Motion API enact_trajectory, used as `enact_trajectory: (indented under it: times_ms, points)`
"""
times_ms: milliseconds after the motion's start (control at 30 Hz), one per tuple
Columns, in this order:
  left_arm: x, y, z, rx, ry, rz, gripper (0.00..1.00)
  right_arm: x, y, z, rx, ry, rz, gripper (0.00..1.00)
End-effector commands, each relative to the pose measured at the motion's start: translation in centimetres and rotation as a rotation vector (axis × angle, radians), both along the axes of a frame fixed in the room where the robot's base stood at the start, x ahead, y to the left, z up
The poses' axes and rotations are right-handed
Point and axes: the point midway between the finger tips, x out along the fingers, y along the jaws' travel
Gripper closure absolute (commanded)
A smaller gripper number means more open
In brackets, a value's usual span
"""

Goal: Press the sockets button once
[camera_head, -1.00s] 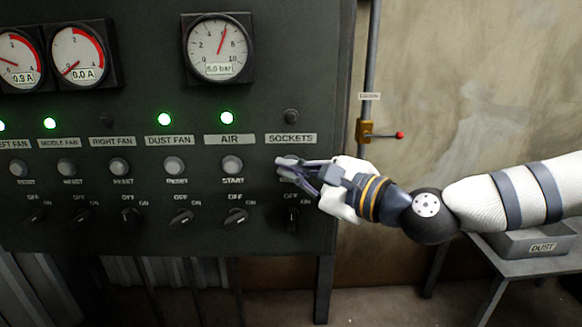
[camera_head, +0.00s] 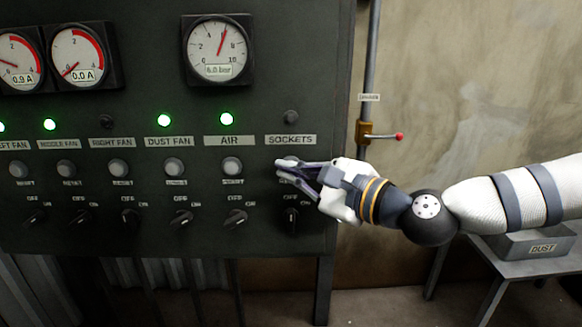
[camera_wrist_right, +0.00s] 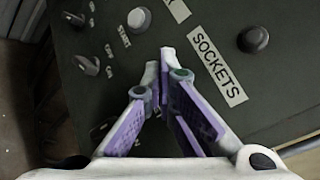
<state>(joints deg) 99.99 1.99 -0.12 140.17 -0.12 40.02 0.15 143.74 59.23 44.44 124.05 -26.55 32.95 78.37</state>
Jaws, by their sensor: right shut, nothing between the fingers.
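The SOCKETS label (camera_head: 291,140) is at the right end of the dark panel, under an unlit lamp (camera_head: 291,117). In the right wrist view the label (camera_wrist_right: 217,68) and the dark lamp (camera_wrist_right: 252,39) show too. The sockets button under the label is mostly or fully hidden behind my right gripper (camera_head: 279,168). This gripper is shut and empty, its fingertips (camera_wrist_right: 168,58) at the panel just below the label; I cannot tell whether they touch the button. My left gripper is not in view.
The AIR START button (camera_head: 232,165) is close by on the left, with its green lamp (camera_head: 227,119) lit. The sockets switch (camera_head: 291,222) is just below my gripper. A pipe with a red-handled valve (camera_head: 380,135) stands right of the panel. A DUST bin (camera_head: 540,246) is at lower right.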

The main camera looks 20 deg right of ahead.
Motion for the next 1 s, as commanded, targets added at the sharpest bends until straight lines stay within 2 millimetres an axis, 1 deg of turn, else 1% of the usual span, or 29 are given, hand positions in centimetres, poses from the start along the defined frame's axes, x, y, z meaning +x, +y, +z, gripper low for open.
enact_trajectory:
  times_ms: [167, 467, 733, 900, 1000]
  points:
    - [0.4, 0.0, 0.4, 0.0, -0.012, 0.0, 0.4, -1.0, 0.3, 0.2, 0.001, -0.001, 0.0, 1.0]
    - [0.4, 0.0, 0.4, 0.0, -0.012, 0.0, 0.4, -1.1, 0.3, 0.1, 0.0, 0.0, 0.0, 1.0]
    - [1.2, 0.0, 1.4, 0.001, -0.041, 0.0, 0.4, -3.6, 1.0, 0.4, 0.001, -0.004, 0.002, 1.0]
    - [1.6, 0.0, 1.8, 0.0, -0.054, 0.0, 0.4, -5.2, 1.5, 0.3, 0.0, -0.002, 0.002, 1.0]
    - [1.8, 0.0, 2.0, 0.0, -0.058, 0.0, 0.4, -5.7, 1.6, 0.2, 0.0, -0.002, 0.001, 1.0]
